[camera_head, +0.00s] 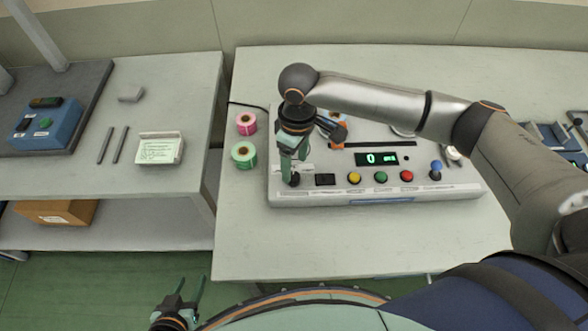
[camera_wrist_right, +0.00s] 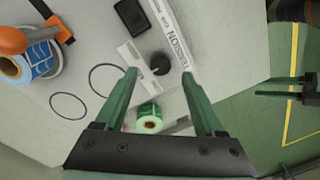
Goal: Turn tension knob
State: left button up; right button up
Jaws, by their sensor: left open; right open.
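The tension knob (camera_wrist_right: 160,64) is a small black round knob beside a "TENSION" label (camera_wrist_right: 178,58) in the right wrist view. In the head view the knob (camera_head: 293,181) shows at the left front of the rewinder panel (camera_head: 330,196). My right gripper (camera_wrist_right: 159,74) is open, with its green fingertips on either side of the knob in the picture; whether they touch it I cannot tell. In the head view my right gripper (camera_head: 293,168) points down over the knob. My left gripper (camera_head: 188,288) is open and empty, low in front of the table.
The panel has yellow (camera_head: 354,178), green (camera_head: 381,177) and red (camera_head: 407,176) buttons, a blue-topped lever (camera_head: 436,168) and a display (camera_head: 377,159) reading 0. Pink (camera_head: 246,123) and green (camera_head: 244,154) rolls stand left of it. The table's front is clear.

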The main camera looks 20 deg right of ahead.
aim_at(294, 176)
jog(key=shift+s+a+f, duration=0.1)
jog(key=shift+f, duration=1.9)
jog(key=shift+c, duration=0.3)
grip_shut()
